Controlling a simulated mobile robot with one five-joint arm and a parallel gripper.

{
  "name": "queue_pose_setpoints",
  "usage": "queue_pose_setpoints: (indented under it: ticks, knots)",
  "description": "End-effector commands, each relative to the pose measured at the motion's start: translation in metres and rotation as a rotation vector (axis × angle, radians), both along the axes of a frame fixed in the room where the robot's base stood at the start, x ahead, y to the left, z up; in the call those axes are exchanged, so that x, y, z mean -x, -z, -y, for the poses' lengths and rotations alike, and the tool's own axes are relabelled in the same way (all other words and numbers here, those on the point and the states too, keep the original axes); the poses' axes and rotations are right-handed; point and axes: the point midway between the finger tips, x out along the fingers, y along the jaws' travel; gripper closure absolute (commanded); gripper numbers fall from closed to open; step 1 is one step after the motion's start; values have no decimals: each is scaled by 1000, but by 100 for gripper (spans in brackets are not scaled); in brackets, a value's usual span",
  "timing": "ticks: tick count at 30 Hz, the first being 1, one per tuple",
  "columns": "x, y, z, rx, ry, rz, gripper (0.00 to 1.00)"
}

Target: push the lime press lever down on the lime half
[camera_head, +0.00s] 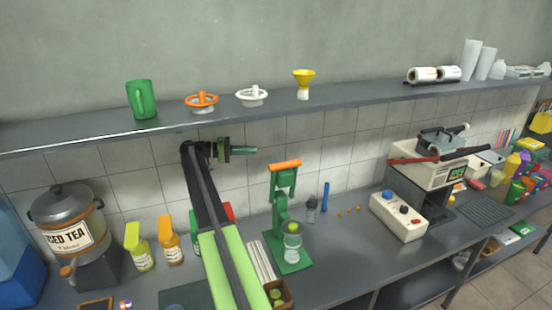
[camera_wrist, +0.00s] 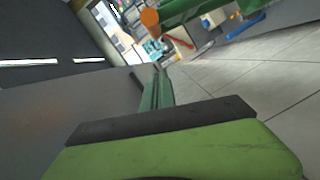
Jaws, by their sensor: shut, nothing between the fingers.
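The green lime press (camera_head: 281,215) stands on the counter, its lever up with an orange handle (camera_head: 286,165) at the top. A yellow-green lime half (camera_head: 292,227) sits in the press above a clear cup (camera_head: 292,247). My gripper (camera_head: 252,150) is shut and empty, left of the orange handle, slightly higher in the picture and apart from it. In the wrist view, my gripper (camera_wrist: 157,88) is at the centre and the orange handle end (camera_wrist: 149,18) shows beyond it at the top.
A shelf (camera_head: 330,108) above carries a green mug (camera_head: 141,98), juicer parts and a yellow funnel (camera_head: 304,82). Further right are a white button box (camera_head: 398,215) and a larger machine (camera_head: 430,175). A lime box (camera_head: 279,295) is in front.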

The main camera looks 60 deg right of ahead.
Motion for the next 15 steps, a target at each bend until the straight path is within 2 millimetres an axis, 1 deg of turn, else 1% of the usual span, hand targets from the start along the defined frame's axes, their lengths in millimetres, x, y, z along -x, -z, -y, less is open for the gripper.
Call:
queue_pose_setpoints:
  ticks: [9,11,15]
  knots:
    - [4,2,1,-3,-1,0,100]
    - [10,3,5,-3,0,0,100]
    - [30,5,21,-3,1,1,100]
